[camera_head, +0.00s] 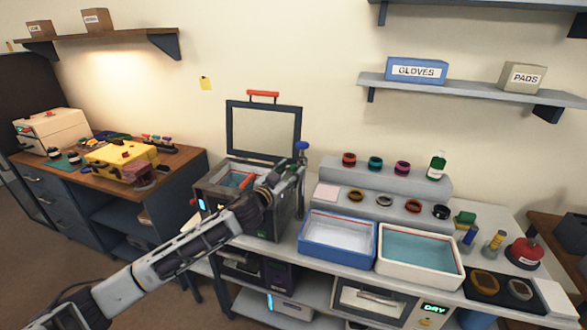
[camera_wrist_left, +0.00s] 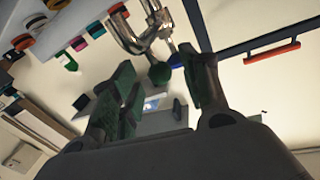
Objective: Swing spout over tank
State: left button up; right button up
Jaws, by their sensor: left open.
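A dark box-shaped tank (camera_head: 277,222) stands on the grey bench, its framed lid (camera_head: 264,131) raised with a red handle on top. A metal post with a blue knob (camera_head: 302,146) rises at the tank's right rear. My left gripper (camera_head: 277,178) is over the tank's right side, close to the post, and hides part of it. In the left wrist view the gripper (camera_wrist_left: 160,88) has its fingers apart. Shiny bent metal (camera_wrist_left: 142,35), which looks like the spout, and a green ball (camera_wrist_left: 160,73) show beyond them; contact cannot be told. My right gripper is not in view.
A blue tray (camera_head: 308,252) and a white tray (camera_head: 390,271) stand right of the tank. A stepped rack (camera_head: 325,172) with several coloured rings is behind them. A wooden bench (camera_head: 185,156) is left.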

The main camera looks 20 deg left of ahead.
pick_arm(q)
jog(key=shift+x, duration=1.45)
jog(key=shift+c, duration=0.5)
grip_shut()
